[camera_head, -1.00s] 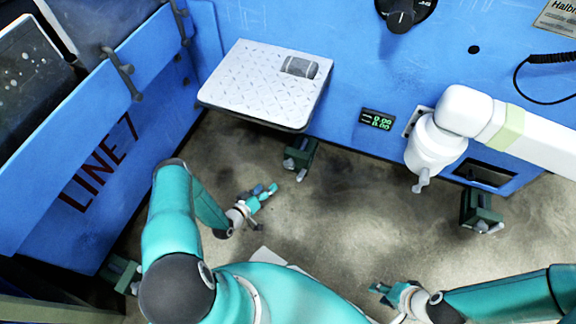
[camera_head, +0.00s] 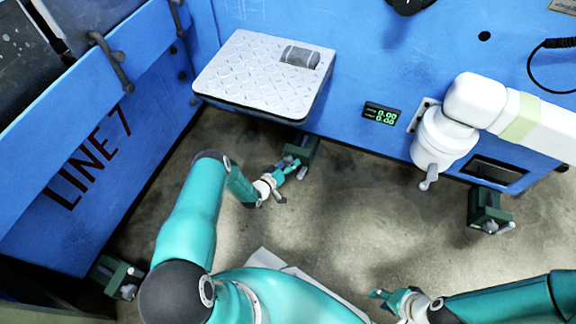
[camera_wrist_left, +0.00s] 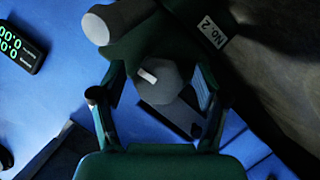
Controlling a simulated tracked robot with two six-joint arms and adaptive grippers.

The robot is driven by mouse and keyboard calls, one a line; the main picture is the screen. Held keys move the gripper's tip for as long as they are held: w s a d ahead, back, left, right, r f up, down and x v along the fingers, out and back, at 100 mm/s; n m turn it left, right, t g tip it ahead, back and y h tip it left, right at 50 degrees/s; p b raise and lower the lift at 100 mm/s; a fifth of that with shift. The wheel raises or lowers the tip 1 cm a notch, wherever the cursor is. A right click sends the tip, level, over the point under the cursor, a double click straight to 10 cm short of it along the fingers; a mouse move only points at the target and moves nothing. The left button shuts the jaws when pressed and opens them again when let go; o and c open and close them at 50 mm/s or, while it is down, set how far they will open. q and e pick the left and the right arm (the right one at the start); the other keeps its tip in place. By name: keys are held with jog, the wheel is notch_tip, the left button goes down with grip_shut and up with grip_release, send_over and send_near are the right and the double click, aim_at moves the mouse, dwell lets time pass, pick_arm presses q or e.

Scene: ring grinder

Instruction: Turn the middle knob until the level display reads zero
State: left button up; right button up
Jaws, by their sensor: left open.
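The middle knob unit (camera_head: 302,150) is a dark green block low on the blue wall, below the white plate. In the left wrist view a grey knob (camera_wrist_left: 160,82) with a white pointer mark lies between my fingers, beside a "NO. 2" label (camera_wrist_left: 213,29). My left gripper (camera_head: 287,167) is open at this unit; its fingers (camera_wrist_left: 160,110) flank the knob, and I cannot tell whether they touch it. The level display (camera_head: 381,115) shows two green rows that look like 0.00, though small. My right gripper (camera_head: 385,297) is low in front; its jaw opening is unclear.
Similar green units stand at the right (camera_head: 489,210) and lower left (camera_head: 117,277). A white textured plate (camera_head: 250,80) juts from the wall above my left gripper. A white jointed arm (camera_head: 445,135) hangs right of the display. The floor between the units is clear.

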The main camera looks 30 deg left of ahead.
pick_arm(q)
jog(key=c, duration=1.2)
jog(key=shift+o, duration=0.2)
jog(key=shift+m, duration=0.5)
jog(key=o, duration=1.2)
jog(key=shift+c, duration=0.2)
jog(key=shift+s, duration=0.15)
jog(key=v, duration=1.1)
jog(key=shift+s+r, duration=0.3)
jog(key=shift+s, duration=0.05)
